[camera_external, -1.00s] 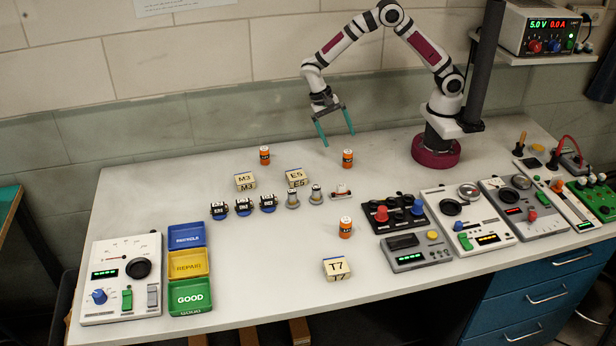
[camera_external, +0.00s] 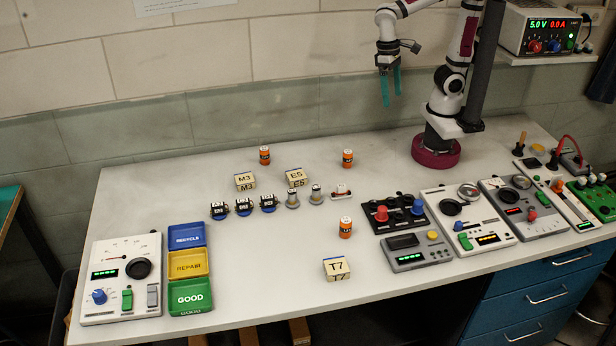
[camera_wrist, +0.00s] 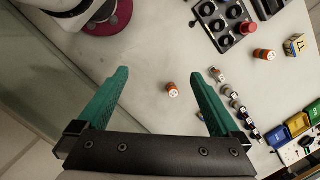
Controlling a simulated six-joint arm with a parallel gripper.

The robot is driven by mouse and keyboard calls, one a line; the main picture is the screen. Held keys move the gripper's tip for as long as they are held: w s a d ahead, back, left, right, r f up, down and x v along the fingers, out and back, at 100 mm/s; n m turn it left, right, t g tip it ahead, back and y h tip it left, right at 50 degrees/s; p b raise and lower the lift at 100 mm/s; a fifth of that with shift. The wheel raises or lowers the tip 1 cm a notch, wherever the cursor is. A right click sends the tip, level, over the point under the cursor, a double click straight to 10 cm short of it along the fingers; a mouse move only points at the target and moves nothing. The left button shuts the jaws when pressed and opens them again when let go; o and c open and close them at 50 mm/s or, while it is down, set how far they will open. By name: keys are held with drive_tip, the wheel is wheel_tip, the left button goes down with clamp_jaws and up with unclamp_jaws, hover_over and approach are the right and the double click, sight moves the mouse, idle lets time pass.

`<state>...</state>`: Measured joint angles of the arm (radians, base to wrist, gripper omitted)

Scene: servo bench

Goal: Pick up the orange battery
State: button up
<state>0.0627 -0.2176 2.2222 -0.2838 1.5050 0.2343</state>
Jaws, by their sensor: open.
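My gripper (camera_external: 391,99) is open and empty, high above the bench, to the right of the back-right battery. In the wrist view, one battery (camera_wrist: 172,90) shows between the spread green fingers (camera_wrist: 158,75), well below them. Another battery (camera_wrist: 263,54) is at the right. The third is not visible there.
Label blocks M3 (camera_external: 245,181), E5 (camera_external: 297,178) and T7 (camera_external: 336,268) stand near the batteries. Small parts line the middle. Coloured trays (camera_external: 189,264) and a meter panel (camera_external: 121,279) are at left, instruments (camera_external: 466,217) at right. The back-left bench is clear.

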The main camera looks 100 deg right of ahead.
drive_tip(key=s+a+f+n+t, duration=0.1)
drive_tip(key=s+f+n, duration=0.2)
drive_tip(key=s, duration=0.4)
drive_tip(key=shift+s+a+n, duration=0.25)
drive_tip(key=shift+s+n, duration=0.05)
drive_tip(key=shift+s, duration=0.05)
drive_tip(key=c, duration=0.4)
drive_tip(key=n+t+h, duration=0.6)
drive_tip(key=n+h, duration=0.8)
drive_tip(key=n, duration=1.5)
approach(350, 153)
drive_tip(key=shift+t, duration=0.3)
drive_tip(key=x, duration=1.1)
drive_tip(key=shift+s+f, duration=0.1)
drive_tip(key=shift+s, duration=0.1)
